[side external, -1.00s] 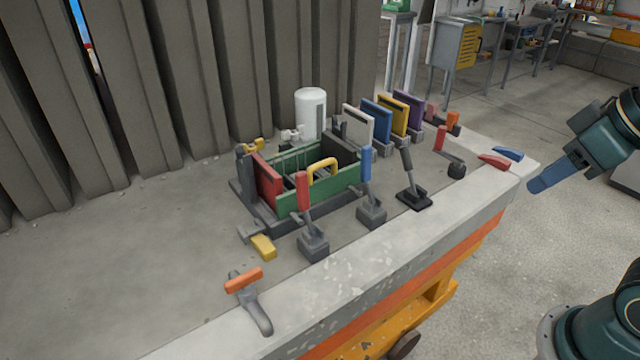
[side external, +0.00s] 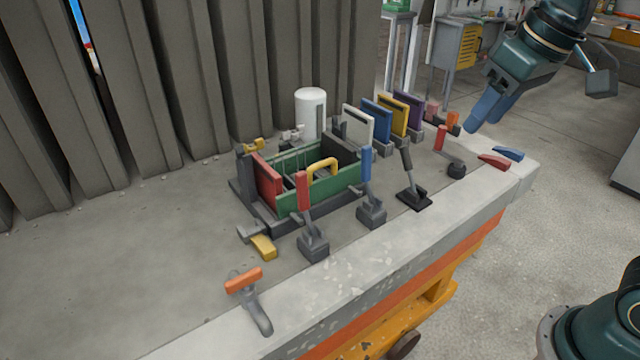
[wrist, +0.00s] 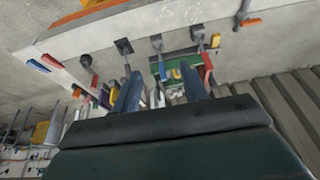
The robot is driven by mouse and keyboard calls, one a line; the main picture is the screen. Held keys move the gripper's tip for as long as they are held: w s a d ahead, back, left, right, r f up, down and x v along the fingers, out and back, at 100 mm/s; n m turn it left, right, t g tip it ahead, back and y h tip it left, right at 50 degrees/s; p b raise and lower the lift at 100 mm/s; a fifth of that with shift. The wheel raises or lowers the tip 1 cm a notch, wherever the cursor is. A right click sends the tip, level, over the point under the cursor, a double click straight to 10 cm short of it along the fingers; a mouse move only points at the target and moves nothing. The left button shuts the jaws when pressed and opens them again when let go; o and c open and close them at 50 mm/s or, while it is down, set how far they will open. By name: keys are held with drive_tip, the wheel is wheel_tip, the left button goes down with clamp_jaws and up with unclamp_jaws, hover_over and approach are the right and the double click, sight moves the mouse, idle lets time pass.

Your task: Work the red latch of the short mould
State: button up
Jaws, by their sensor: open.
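The short mould (side external: 320,196) stands on the table, with a green front panel, a red end panel (side external: 265,181) and a yellow handle on the green side. The red latch (side external: 303,192) rises upright from a grey base in front of the mould's left part. In the wrist view the mould (wrist: 168,72) and a red lever (wrist: 207,62) show beyond the fingers. My gripper (side external: 485,115) is open and empty, above and right of the table's far right end, well apart from the latch. Its blue fingers also show in the wrist view (wrist: 160,92).
A blue-handled lever (side external: 366,165) and a black lever (side external: 408,165) stand right of the red latch. White, blue, yellow and purple panels (side external: 375,118) stand behind. A white cylinder (side external: 310,113) is at the back. An orange-handled lever (side external: 245,282) is at front left. The left table is clear.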

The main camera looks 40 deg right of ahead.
drive_tip(key=w+a+g, duration=0.1)
drive_tip(key=w+a, duration=0.2)
drive_tip(key=w, duration=0.5)
drive_tip(key=g, duration=0.3)
hover_over(302, 190)
drive_tip(key=f, duration=0.8)
drive_tip(key=shift+w+d+f, duration=0.25)
drive_tip(key=shift+w+f, duration=0.15)
drive_tip(key=shift+f, duration=0.1)
drive_tip(key=shift+f, duration=6.8)
clamp_jaws()
